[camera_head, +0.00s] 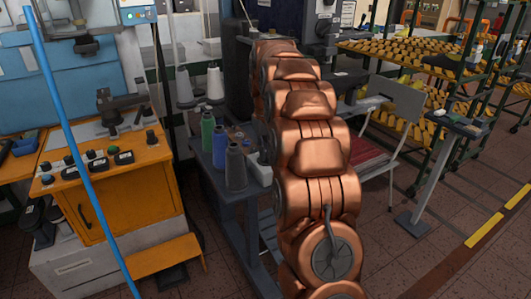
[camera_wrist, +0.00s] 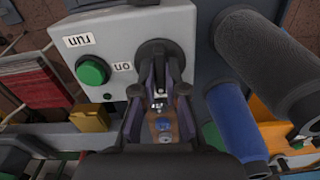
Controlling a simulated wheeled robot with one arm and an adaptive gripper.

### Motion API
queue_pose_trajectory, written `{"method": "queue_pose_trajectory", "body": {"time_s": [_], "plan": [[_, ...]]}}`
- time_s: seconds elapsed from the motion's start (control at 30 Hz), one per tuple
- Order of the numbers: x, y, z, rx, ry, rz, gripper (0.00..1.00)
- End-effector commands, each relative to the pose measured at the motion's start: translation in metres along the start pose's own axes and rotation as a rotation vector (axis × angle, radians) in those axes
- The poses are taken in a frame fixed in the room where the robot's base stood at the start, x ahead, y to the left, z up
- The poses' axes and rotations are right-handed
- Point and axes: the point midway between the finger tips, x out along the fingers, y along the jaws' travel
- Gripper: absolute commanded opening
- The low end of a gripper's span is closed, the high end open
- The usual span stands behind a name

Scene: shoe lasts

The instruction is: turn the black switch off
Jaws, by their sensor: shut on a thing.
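In the wrist view the black switch (camera_wrist: 158,48) is a round dark knob on the face of a light grey control box (camera_wrist: 120,38). My gripper (camera_wrist: 160,72) has its fingers closed around the switch, and they hide part of it. A label that seems to read "on", upside down, is just left of the switch. A green button (camera_wrist: 91,71) is further left, below an upside-down "run" label. In the head view my copper-coloured arm hides the gripper, and I cannot make out the switch there. The switch's exact angle is hard to tell.
A dark spool (camera_wrist: 268,60) and a blue spool (camera_wrist: 237,120) stand close to the right of my gripper in the wrist view. In the head view, an orange cabinet (camera_head: 130,195) is at left, behind a blue pole (camera_head: 75,150). A rack (camera_head: 440,110) holds yellow shoe lasts at right.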

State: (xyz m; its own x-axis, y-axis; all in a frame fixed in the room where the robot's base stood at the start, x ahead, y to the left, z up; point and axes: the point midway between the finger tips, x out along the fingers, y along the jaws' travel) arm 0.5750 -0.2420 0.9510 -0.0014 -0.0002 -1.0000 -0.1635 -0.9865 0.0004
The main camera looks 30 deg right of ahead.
Motion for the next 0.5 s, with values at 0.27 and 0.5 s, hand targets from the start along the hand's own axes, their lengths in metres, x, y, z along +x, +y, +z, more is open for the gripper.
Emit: {"method": "queue_pose_trajectory", "body": {"time_s": [0.27, 0.5], "plan": [[-0.0014, -0.0003, -0.0007, -0.080, 0.004, 0.000, 0.00], [-0.0016, 0.0000, -0.0008, -0.096, 0.004, 0.000, 0.00]]}}
